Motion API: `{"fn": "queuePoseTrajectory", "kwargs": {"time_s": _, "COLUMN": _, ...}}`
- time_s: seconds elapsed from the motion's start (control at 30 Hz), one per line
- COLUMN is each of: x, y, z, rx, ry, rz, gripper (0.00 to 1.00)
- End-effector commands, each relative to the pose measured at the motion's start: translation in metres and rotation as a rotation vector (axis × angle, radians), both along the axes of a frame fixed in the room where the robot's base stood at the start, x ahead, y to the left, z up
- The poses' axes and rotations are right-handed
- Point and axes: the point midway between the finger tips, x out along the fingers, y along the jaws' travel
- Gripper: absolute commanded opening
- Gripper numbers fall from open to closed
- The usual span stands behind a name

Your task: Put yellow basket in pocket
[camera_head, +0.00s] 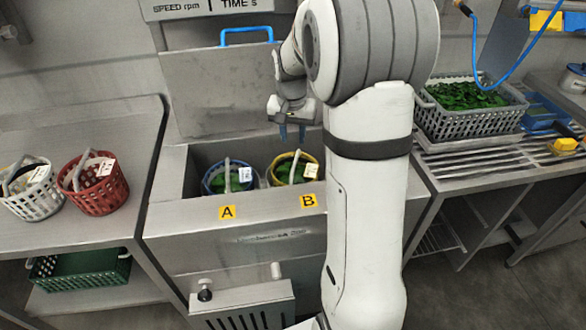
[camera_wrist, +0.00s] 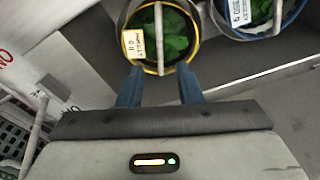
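The yellow basket (camera_head: 283,177) holds green leaves and carries a white tag. It stands upright in the sink pocket (camera_head: 258,142) behind the yellow B label (camera_head: 308,201). In the wrist view the yellow basket (camera_wrist: 183,67) shows at the top middle with its handle standing across it. My gripper (camera_head: 292,140) is above the back of this basket, with its blue fingers pointing down. In the wrist view my gripper's fingers (camera_wrist: 160,85) are spread apart with nothing between them, near the basket's rim. I cannot tell whether they touch it.
A blue basket (camera_head: 216,183) of leaves stands left in the sink behind the A label (camera_head: 227,212). A white basket (camera_head: 32,190) and a red basket (camera_head: 103,195) stand on the left counter. A grey crate (camera_head: 470,123) of greens stands right. The raised lid (camera_head: 218,90) is behind.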

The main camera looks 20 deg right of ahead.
Motion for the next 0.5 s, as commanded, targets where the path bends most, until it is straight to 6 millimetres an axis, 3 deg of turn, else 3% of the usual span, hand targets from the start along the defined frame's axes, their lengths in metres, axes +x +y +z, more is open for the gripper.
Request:
{"fn": "queuePoseTrajectory", "kwargs": {"time_s": 0.23, "x": -0.094, "y": 0.051, "z": 0.04, "rx": -0.004, "ry": -0.032, "rz": 0.216, "gripper": 0.32}}
{"fn": "queuePoseTrajectory", "kwargs": {"time_s": 0.5, "x": -0.202, "y": 0.088, "z": 0.043, "rx": -0.012, "ry": -0.06, "rz": 0.452, "gripper": 0.32}}
